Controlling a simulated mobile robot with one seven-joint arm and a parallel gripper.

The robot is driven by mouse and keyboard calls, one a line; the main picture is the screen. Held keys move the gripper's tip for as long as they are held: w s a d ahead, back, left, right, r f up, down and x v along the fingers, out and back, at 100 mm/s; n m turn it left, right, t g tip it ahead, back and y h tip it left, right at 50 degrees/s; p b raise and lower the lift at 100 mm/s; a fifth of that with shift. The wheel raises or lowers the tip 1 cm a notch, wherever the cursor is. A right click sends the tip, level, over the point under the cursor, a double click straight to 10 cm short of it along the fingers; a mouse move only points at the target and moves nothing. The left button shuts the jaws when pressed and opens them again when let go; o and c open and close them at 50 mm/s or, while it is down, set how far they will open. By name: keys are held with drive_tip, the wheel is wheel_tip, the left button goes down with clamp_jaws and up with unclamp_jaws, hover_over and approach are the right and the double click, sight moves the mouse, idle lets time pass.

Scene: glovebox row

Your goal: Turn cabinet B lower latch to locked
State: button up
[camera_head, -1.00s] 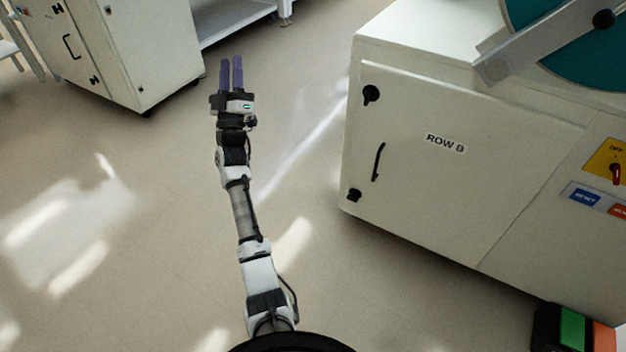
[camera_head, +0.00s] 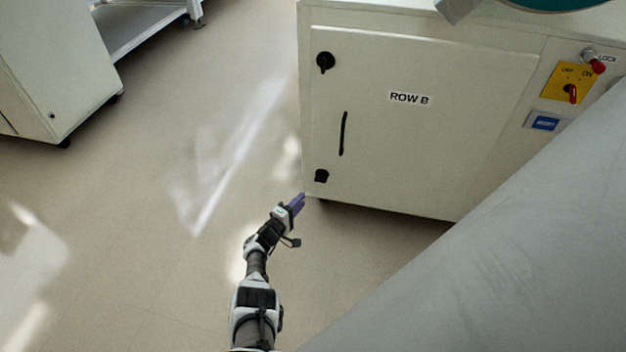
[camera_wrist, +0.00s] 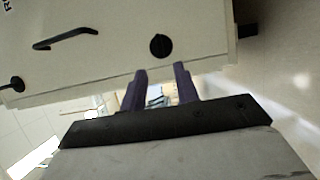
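The cabinet marked ROW B (camera_head: 420,150) has a pale door with a black lower latch (camera_head: 321,176) near its bottom left corner. The lower latch also shows in the wrist view as a round black knob (camera_wrist: 160,46) with a ridge; I cannot tell its setting. A black upper latch (camera_head: 326,62) and a black handle (camera_head: 343,133) sit above it. My gripper (camera_head: 298,200) is just below and left of the lower latch in the head view. In the wrist view its two purple fingers (camera_wrist: 160,70) are apart and empty, with the knob beyond their tips.
A yellow switch plate (camera_head: 569,82) and a blue label (camera_head: 544,123) are on the panel right of the door. Another pale cabinet (camera_head: 55,70) stands at the upper left. Open floor (camera_head: 150,220) lies left of cabinet B. A large grey surface close by hides the lower right.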

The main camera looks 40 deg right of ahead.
sight(320, 181)
drive_tip(key=b+x, duration=0.2)
drive_tip(key=x, duration=0.1)
drive_tip(key=b+x, duration=0.2)
drive_tip(key=x, duration=0.1)
drive_tip(key=b+x, duration=0.3)
drive_tip(key=x, duration=0.1)
drive_tip(key=shift+f, duration=0.3)
drive_tip(key=shift+w+d+r+b, duration=0.1)
drive_tip(key=shift+w+d+b, duration=0.05)
drive_tip(key=shift+d+b, duration=0.15)
drive_tip(key=shift+w+d+r+b, duration=0.1)
drive_tip(key=shift+d+b, duration=0.05)
drive_tip(key=shift+d, duration=0.25)
drive_tip(key=shift+c, duration=0.4)
clamp_jaws()
